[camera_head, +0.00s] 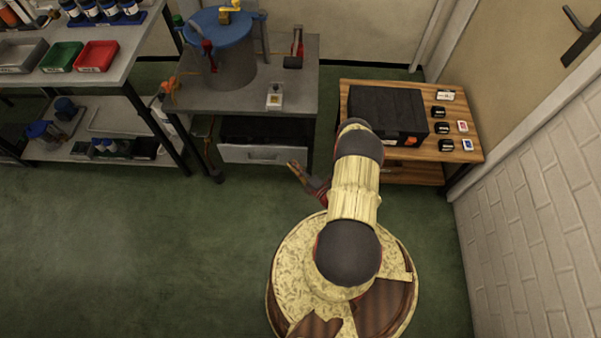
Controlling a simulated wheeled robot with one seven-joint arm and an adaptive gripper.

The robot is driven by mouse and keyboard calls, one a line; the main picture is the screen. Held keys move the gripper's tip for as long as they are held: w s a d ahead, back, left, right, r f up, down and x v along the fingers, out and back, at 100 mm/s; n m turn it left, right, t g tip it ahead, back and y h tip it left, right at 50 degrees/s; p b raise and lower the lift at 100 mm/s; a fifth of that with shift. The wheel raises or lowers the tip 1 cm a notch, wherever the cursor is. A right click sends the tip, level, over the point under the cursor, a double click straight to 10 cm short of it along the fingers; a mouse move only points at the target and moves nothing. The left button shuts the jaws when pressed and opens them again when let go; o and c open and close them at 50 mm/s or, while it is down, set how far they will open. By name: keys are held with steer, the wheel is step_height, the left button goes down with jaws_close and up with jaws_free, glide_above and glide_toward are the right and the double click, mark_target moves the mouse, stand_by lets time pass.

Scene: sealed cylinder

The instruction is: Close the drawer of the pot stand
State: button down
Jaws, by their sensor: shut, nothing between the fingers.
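The pot stand (245,96) is a grey table at the upper middle of the head view, with a large grey pot (230,72) under a blue lid on top. Its drawer (262,154) has a light grey front with a small handle. A dark space shows between the table top and the drawer front, and the drawer appears to stand out from the stand. My gripper (294,166) is shut and empty, near the right end of the drawer front. Whether it touches the front, I cannot tell.
A wooden table (455,110) with a black case (388,112) stands to the right, near a white brick wall (530,200). A shelf rack (120,62) with green and red trays stands at the left. The green floor (120,250) is clear at the left front.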

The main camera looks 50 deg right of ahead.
mark_target(286, 149)
steer(key=shift+w+d+b, duration=0.55)
steer(key=shift+w+d, duration=0.95)
steer(key=shift+w, duration=0.05)
steer(key=shift+d, duration=0.1)
